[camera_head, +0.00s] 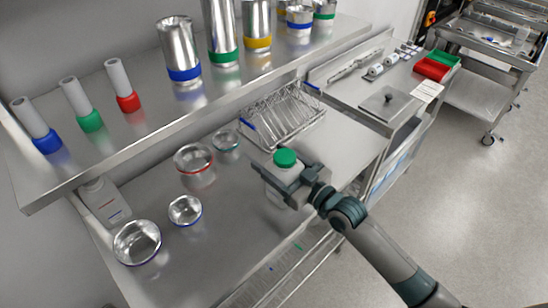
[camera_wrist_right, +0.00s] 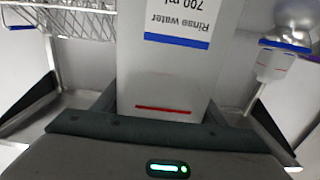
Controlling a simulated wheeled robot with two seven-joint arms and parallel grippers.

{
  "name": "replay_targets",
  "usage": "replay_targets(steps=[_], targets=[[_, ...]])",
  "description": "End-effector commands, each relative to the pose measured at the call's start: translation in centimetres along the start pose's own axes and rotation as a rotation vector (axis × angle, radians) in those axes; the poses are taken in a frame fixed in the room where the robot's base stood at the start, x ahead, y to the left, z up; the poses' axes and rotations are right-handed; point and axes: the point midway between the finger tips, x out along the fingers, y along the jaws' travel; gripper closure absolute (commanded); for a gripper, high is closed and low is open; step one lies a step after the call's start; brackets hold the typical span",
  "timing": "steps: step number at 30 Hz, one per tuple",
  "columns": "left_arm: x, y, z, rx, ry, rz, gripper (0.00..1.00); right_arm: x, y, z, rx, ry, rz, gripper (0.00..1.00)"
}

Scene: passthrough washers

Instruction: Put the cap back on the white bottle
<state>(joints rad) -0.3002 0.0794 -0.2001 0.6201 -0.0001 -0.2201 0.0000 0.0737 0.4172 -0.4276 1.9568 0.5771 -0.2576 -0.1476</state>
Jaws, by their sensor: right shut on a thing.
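A white bottle (camera_head: 272,190) stands at the right part of the lower steel worktop, with a green cap (camera_head: 285,158) at its top. My right gripper (camera_head: 290,188) is around this bottle below the cap, shut on it, and covers part of its body. In the right wrist view the bottle (camera_wrist_right: 165,75) fills the middle between the fingers, its "Rinse water 700 ml" label upside down. Whether the cap is fully seated is too small to tell. Another whitish bottle (camera_head: 104,203) stands at the back left, partly under the shelf. My left gripper is not in view.
A wire rack (camera_head: 283,115) stands just behind the held bottle. Several bowls, including a red-banded one (camera_head: 194,160), sit to the left on the worktop. A shelf (camera_head: 150,120) with cylinders overhangs the back. A metal lidded box (camera_head: 389,105) is at right.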

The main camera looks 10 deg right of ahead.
Motion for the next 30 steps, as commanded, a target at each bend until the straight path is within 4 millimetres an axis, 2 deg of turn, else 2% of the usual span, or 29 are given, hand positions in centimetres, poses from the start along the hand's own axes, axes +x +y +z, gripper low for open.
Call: replay_targets(steps=[11,12,14,27,30], targets=[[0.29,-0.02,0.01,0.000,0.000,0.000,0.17,0.00,0.02,0.37,-0.001,0.001,0.000,0.97],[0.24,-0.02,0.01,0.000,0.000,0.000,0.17,0.00,0.02,0.34,-0.001,0.001,0.000,0.30],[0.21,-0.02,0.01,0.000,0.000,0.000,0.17,0.00,0.02,0.30,-0.001,0.001,0.000,0.16],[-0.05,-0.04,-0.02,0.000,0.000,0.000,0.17,-0.05,0.02,-0.13,0.000,0.001,0.000,0.16],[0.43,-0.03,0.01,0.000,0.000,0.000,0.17,-0.86,0.04,0.17,-0.001,0.001,0.001,0.16]])
